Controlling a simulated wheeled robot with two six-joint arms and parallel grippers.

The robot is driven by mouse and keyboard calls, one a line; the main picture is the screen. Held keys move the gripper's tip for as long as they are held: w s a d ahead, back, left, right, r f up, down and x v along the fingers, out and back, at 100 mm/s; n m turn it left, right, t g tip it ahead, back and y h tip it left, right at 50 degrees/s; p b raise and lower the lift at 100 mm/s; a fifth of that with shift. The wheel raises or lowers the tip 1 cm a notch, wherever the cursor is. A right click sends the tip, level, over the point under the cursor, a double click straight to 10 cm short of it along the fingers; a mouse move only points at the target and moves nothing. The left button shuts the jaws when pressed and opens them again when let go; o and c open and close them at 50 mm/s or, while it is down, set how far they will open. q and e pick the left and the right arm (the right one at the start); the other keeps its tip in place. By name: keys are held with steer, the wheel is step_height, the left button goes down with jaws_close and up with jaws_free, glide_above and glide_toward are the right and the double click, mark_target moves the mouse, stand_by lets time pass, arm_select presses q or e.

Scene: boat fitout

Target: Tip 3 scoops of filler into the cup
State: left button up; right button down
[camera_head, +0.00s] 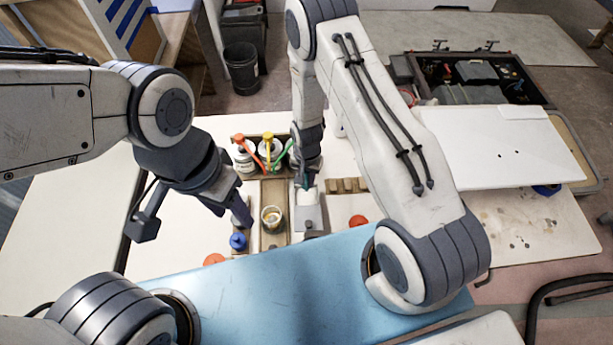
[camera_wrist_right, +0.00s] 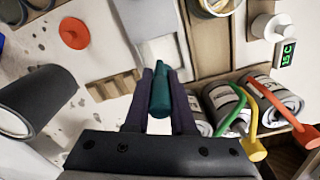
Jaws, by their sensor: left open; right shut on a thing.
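The cup (camera_head: 271,218) is a small clear cup with a yellowish content, standing on a wooden strip in the middle of the bench; its rim shows at the top edge of the right wrist view. The filler tub (camera_head: 310,217) is a grey box with white filler, just right of the cup; it also shows in the right wrist view (camera_wrist_right: 146,22). My right gripper (camera_head: 307,182) is shut on the teal handle of the scoop (camera_wrist_right: 160,92), at the tub's far side. The scoop's bowl is hidden. My left gripper (camera_head: 193,222) is open and empty, left of the cup.
Several cans with green, yellow and red-orange handles (camera_head: 267,150) stand behind the cup. A blue-capped bottle (camera_head: 237,242) stands at front left. A notched wooden rack (camera_head: 347,185) and an orange disc (camera_head: 358,220) lie right of the tub. A small display (camera_wrist_right: 287,53) reads 15 C.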

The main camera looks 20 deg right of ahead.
mark_target(307, 186)
steer(key=shift+f+b, duration=1.35)
steer(key=shift+f, duration=0.7)
steer(key=shift+f+b, duration=2.3)
steer(key=shift+f, duration=0.5)
steer(key=shift+r+p, duration=3.15)
steer(key=shift+r, duration=1.15)
